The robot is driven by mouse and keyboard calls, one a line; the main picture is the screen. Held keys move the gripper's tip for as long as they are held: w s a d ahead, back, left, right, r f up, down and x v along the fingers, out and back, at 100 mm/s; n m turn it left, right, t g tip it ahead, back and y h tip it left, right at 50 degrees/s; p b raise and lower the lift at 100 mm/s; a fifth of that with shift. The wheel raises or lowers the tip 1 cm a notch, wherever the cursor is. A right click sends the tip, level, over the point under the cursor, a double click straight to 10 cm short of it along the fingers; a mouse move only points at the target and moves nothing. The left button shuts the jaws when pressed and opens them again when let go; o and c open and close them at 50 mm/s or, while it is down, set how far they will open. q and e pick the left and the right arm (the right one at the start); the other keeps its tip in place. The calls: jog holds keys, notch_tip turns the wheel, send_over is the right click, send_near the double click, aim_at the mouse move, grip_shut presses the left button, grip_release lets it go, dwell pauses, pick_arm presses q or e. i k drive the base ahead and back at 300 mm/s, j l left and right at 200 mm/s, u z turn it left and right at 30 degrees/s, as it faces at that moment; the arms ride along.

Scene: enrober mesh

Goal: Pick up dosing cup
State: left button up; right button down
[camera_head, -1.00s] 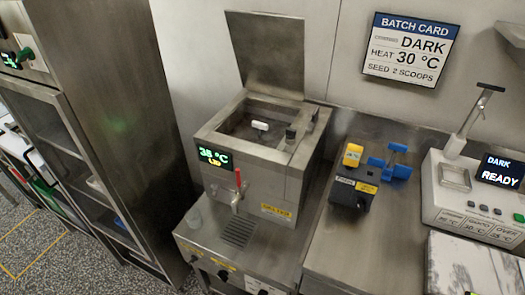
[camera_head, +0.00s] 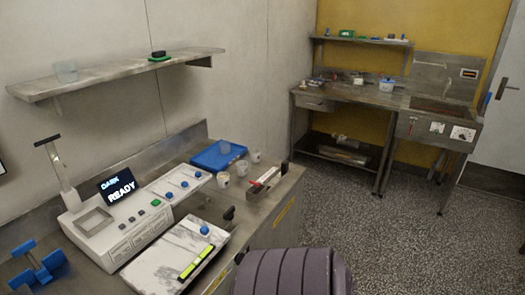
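Several small cups stand on the counter at centre. One clear cup (camera_head: 224,147) is on the blue tray (camera_head: 206,157). White-looking cups stand at the tray's front (camera_head: 222,180), to its right (camera_head: 243,168) and further right (camera_head: 256,157). Another clear cup (camera_head: 66,71) stands on the wall shelf at upper left. I cannot tell which of these is the dosing cup. Neither of my grippers shows in the head view.
A white machine (camera_head: 116,235) reading DARK READY stands on the left counter, with a marbled slab (camera_head: 160,262) in front. A blue fixture (camera_head: 38,266) is at lower left. A ribbed dark rounded form (camera_head: 292,272) fills the bottom centre. Speckled floor (camera_head: 330,215) is open towards the far bench (camera_head: 350,98).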

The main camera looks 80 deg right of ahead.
aim_at(223, 178)
jog(key=k+l, duration=0.25)
jog(key=l, duration=0.2)
jog(key=k+l+z, duration=0.15)
jog(key=l, duration=0.3)
jog(key=k+l, duration=0.25)
jog(key=l, duration=0.2)
jog(key=k+l+z, duration=0.15)
jog(key=l, duration=0.35)
jog(key=k+l, duration=0.25)
jog(key=l, duration=0.25)
jog(key=k+l+z, duration=0.15)
jog(key=l, duration=0.35)
jog(key=k+l, duration=0.2)
jog(key=l, duration=0.3)
jog(key=k+l+z, duration=0.15)
jog(key=l, duration=0.35)
